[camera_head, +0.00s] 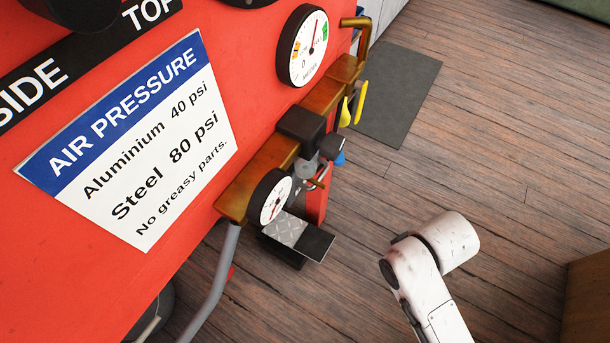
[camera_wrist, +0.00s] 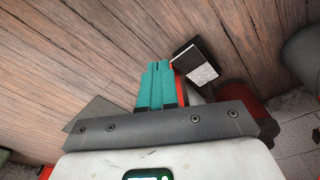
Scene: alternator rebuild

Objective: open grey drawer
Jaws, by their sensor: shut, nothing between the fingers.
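No grey drawer shows in either view. My gripper (camera_wrist: 158,67) is in the wrist view, its teal fingers together with nothing between them. The fingers point out over the brown plank floor. In the head view only white links of my arm show at the lower right, above the floor; the gripper itself cannot be made out there.
A red machine (camera_head: 195,275) with an air pressure sign (camera_head: 130,140), gauges (camera_head: 303,45) and brass piping (camera_head: 258,178) fills the left. A foot pedal (camera_head: 298,238) stands below it. A dark mat (camera_head: 398,95) lies behind. A wooden piece (camera_head: 588,300) stands at right.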

